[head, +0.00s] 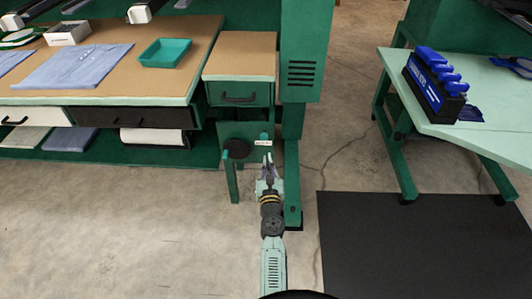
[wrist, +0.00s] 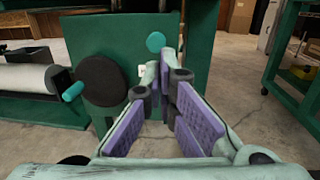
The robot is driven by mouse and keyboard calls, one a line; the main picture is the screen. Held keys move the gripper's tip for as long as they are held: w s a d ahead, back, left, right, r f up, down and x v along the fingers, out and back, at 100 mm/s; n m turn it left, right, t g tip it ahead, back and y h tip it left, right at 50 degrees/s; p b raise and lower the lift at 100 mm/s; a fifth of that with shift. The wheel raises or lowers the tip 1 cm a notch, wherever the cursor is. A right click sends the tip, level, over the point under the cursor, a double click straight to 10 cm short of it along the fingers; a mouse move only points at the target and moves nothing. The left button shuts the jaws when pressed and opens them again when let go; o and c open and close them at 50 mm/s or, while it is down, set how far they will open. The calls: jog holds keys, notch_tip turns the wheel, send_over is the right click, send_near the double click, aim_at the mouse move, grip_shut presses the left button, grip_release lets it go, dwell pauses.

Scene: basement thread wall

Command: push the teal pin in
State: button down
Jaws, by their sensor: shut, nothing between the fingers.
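A round teal knob (wrist: 155,42), which looks like the end of the teal pin, sits high on a green panel (wrist: 115,30) in the wrist view. In the head view it shows as a small teal spot (head: 264,136) above a white label. My gripper (wrist: 163,72) is shut and empty, with its purple-padded fingers pointing at the panel just below the knob. In the head view my gripper (head: 267,162) is in front of the panel. I see no clear contact with the knob. How far the pin stands out cannot be told.
A black disc (wrist: 103,80) with a teal handle (wrist: 73,91) is left of my fingers. A green post (head: 292,185) stands close on the right in the head view. A workbench (head: 110,95) is at left, and a pale table (head: 490,135) at right. Open floor lies in front.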

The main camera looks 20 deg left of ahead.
jog(key=v, duration=0.5)
jog(key=shift+s+d+b, duration=0.1)
jog(key=shift+s+b, duration=0.1)
jog(key=shift+b, duration=0.15)
